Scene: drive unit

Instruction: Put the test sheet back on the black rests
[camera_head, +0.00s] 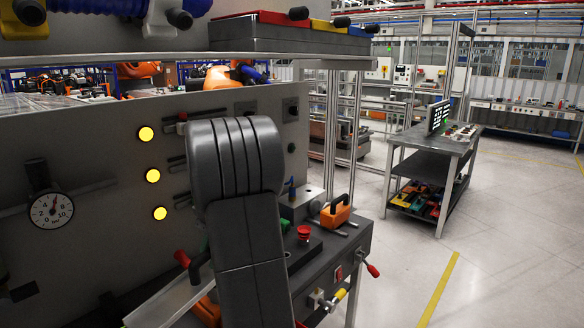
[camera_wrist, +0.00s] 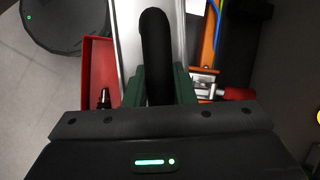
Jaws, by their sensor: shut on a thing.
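My gripper (camera_wrist: 158,85) shows its dark green fingers in the wrist view, shut on a black curved handle (camera_wrist: 155,45). The handle stands over a pale metal sheet (camera_wrist: 129,35), which looks like the test sheet. In the head view a pale sheet (camera_head: 165,298) slants at the lower left of my arm. My dark arm hides most of the gripper there. Whether the sheet touches anything below cannot be told. I cannot clearly pick out the black rests; a dark block (camera_wrist: 232,35) at the right of the wrist view may be one.
A red tray (camera_wrist: 95,62) lies left of the sheet. An orange part (camera_wrist: 209,38) and red-ended clamp (camera_wrist: 237,93) are at its right. A grey panel with a gauge (camera_head: 50,209) and yellow lamps (camera_head: 152,175) stands behind. The bench holds an orange tool (camera_head: 336,213). Floor is open at right.

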